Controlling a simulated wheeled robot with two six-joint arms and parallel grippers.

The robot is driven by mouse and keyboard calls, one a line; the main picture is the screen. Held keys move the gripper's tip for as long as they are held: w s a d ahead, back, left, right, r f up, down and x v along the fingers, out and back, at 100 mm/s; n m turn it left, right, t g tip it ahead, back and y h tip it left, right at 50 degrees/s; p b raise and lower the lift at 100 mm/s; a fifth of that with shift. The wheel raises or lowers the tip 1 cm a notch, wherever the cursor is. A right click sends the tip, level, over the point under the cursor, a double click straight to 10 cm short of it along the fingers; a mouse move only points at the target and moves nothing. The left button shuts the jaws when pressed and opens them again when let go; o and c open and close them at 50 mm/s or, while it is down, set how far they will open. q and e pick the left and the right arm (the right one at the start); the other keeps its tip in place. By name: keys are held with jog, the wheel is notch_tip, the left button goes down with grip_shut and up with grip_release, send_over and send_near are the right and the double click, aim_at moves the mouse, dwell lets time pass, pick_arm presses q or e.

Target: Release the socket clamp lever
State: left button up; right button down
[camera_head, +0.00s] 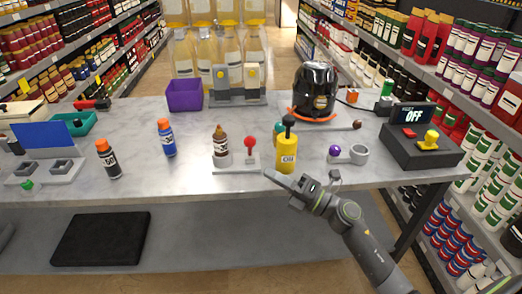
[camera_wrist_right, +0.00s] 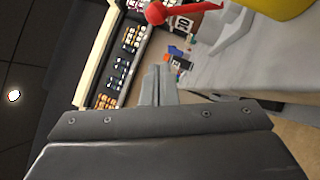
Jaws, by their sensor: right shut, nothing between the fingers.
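A red-knobbed lever (camera_head: 250,143) stands upright on a light grey base plate (camera_head: 238,169) near the table's front edge. A brown bottle (camera_head: 221,146) with a pale label sits in the socket beside it, left of the lever. My right gripper (camera_head: 270,175) is shut and empty, just in front of the table edge, below and right of the lever and apart from it. In the right wrist view its fingers (camera_wrist_right: 158,86) are together, and the red knob (camera_wrist_right: 156,13) shows at the top. My left gripper is not in view.
A yellow pump bottle (camera_head: 287,150) stands close behind my right gripper. A purple ball (camera_head: 335,150) and grey ring holder lie to the right. Blue (camera_head: 167,139) and black (camera_head: 108,160) bottles stand left. A purple bin (camera_head: 184,96) is behind.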

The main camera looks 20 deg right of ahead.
jog(key=w, duration=0.1)
jog(key=w+a+r, duration=0.1)
jog(key=w, duration=0.1)
jog(key=w+r+p, duration=0.1)
jog(key=shift+w+a, duration=0.3)
jog(key=shift+w, duration=0.1)
jog(key=shift+w+r, duration=0.2)
jog(key=shift+w, duration=0.2)
jog(key=shift+d, duration=0.1)
jog(key=w+r+m+p, duration=0.1)
jog(key=p, duration=0.4)
jog(key=w+r+m+g+h+p, duration=0.1)
jog(key=m+p, duration=0.1)
jog(key=p, duration=0.3)
jog(key=w+r+m+h+p, duration=0.1)
jog(key=p, duration=0.4)
jog(key=shift+d+m, duration=0.3)
jog(key=shift+d, duration=0.1)
jog(key=shift+s+f+h, duration=0.1)
jog(key=shift+f+h, duration=0.05)
jog(key=shift+h, duration=0.15)
